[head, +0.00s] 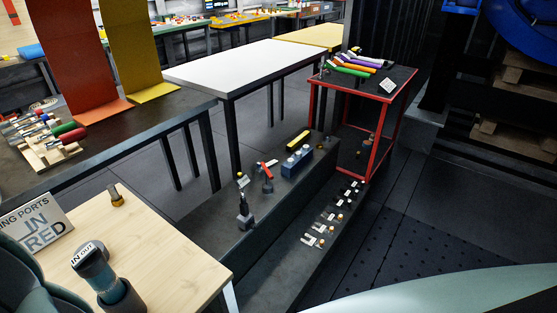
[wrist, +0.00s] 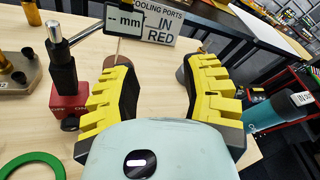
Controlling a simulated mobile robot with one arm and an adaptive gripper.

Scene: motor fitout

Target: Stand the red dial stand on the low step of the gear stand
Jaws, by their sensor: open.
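The red dial stand shows in the wrist view, with a red base (wrist: 68,103) marked OFF and ON, a dark upright block, a silver rod and a "-- mm" display (wrist: 124,20). It stands upright on the wooden table, left of my gripper (wrist: 160,66). My gripper is open, with bare tabletop between its yellow-and-black fingers. The left finger is close to the stand; contact cannot be told. The dark two-step gear stand (head: 303,190) is on the floor in the head view. Its low step (head: 290,262) holds several small parts. The red dial stand is not visible in the head view.
A teal cylinder labelled IN/OUT (head: 95,268) stands on the wooden table (head: 165,245), near a sign (head: 35,225) and small brass part (head: 117,197). A green ring (wrist: 32,165) lies lower left. A red-framed cart (head: 368,135) stands behind the gear stand. Floor right is open.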

